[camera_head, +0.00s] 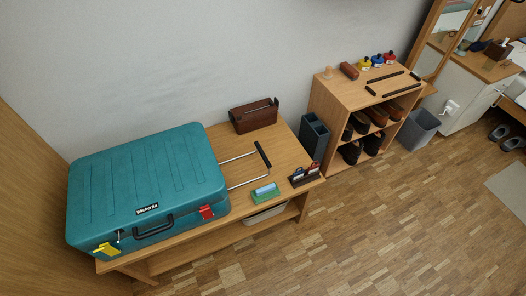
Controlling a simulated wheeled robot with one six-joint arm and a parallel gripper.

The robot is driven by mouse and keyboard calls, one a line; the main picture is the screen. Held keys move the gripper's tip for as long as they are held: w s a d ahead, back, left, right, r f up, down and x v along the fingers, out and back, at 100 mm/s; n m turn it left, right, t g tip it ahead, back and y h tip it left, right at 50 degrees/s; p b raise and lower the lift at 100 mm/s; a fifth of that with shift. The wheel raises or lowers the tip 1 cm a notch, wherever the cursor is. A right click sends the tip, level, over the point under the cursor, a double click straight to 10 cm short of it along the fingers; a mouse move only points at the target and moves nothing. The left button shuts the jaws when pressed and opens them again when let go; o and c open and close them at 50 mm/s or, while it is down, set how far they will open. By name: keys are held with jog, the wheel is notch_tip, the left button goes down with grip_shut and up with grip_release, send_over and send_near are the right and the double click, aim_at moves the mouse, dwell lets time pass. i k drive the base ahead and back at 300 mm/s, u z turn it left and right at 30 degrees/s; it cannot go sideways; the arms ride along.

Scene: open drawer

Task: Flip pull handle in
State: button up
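A teal hard-shell suitcase (145,180) lies flat on the left part of a wooden bench. Its pull handle (263,154) sticks out from the suitcase's right side over the bench top. The pull handle has two thin metal rods and a black grip at the far end, and it is extended. A separate black carry handle (153,230) is on the suitcase's front side, between a yellow piece (105,249) and a red piece (206,212). My gripper is not in view.
On the bench (290,155), a brown case (253,115) stands behind the pull handle. A green-and-blue item (265,193) and a dark brush-like item (304,174) lie in front. A dark bin (314,137) and shoe shelf (330,100) stand right. The parquet floor in front is clear.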

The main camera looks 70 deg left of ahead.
aim_at(258, 147)
jog(key=k, duration=1.35)
jog(key=u, duration=0.35)
jog(key=i, duration=0.45)
jog(key=u, duration=0.85)
jog(key=i, duration=1)
jog(key=u, duration=0.05)
